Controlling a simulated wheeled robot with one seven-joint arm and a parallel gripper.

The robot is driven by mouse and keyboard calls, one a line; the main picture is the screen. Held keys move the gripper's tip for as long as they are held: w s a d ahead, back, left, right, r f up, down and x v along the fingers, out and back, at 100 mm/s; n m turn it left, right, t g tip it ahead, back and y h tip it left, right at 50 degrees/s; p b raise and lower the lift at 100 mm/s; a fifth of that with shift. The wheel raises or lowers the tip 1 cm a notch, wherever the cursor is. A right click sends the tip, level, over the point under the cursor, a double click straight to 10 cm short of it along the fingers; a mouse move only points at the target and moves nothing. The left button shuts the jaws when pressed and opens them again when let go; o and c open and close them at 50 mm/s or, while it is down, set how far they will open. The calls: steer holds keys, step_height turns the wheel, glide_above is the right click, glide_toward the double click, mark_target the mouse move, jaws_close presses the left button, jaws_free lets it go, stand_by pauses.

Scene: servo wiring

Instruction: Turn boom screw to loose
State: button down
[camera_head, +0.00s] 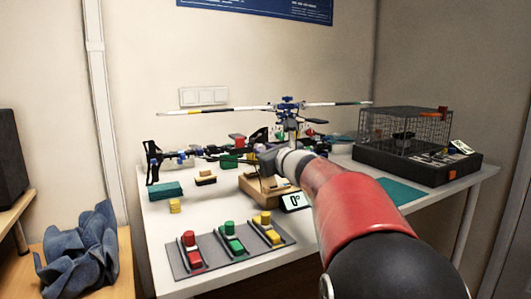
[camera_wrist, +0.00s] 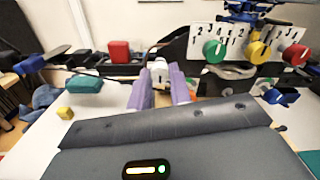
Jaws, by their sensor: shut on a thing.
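A model helicopter (camera_head: 288,130) stands on the white table, its tail boom reaching left in the head view. In the wrist view my gripper (camera_wrist: 161,92) shows as two purple fingers, close together at the boom. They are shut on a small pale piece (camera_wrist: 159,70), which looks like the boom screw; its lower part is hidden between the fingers. Its turn position cannot be read. In the head view my arm covers most of the gripper and the screw.
Green (camera_wrist: 214,50), yellow (camera_wrist: 258,53) and red (camera_wrist: 296,54) dials sit on numbered plates at right. A red block (camera_wrist: 119,51) and a teal block (camera_wrist: 84,84) are left. A panel with coloured switches (camera_head: 214,262) lies in front; a wire cage (camera_head: 405,130) stands right.

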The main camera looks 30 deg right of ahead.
steer(key=shift+f+n+b, duration=0.15)
steer(key=shift+n+b, duration=6.9)
steer(key=shift+n, duration=0.65)
steer(key=c, duration=1.3)
jaws_free()
steer(key=s+b, duration=0.1)
steer(key=s, duration=0.7)
steer(key=shift+d, duration=0.1)
